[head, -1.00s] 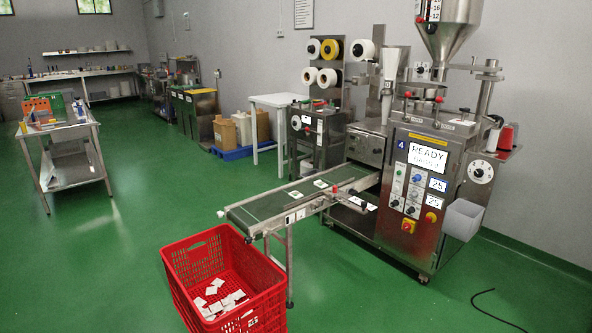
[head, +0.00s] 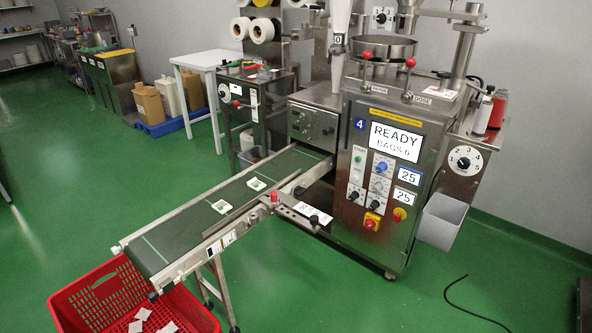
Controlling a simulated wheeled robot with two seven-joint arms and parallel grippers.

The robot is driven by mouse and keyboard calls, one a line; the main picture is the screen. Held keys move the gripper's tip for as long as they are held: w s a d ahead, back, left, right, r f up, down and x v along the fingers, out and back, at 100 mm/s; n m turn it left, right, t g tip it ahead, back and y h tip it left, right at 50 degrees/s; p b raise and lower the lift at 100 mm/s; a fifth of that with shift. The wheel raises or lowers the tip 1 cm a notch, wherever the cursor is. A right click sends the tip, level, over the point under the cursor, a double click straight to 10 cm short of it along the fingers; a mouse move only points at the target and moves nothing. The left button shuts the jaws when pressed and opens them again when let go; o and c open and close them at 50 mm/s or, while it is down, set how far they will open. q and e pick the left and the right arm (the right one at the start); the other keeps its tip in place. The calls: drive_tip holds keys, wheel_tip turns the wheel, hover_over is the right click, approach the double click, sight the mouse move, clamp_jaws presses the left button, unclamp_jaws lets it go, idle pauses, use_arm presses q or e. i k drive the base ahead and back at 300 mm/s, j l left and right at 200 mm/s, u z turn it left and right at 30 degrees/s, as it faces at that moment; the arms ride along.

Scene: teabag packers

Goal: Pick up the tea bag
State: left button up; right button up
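Two tea bags lie flat and apart on the dark green conveyor belt (head: 190,215). One tea bag (head: 222,206) is nearer the belt's middle, and the other tea bag (head: 256,184) is closer to the machine. Several loose tea bags (head: 139,326) lie in the red crate below the belt's low end. Neither of my grippers shows in the head view.
The red crate (head: 75,302) stands at the lower left. The steel packing machine (head: 375,170), its display reading READY, stands at the right with a grey bin (head: 443,218) on its side. A black cable (head: 470,305) lies on the floor. Green floor is clear at left.

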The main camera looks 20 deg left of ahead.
sight(254, 184)
drive_tip(key=i+l+u, duration=0.25)
drive_tip(key=i, duration=0.25)
drive_tip(key=i+l+u, duration=0.25)
drive_tip(key=i, duration=0.25)
drive_tip(key=j, duration=0.1)
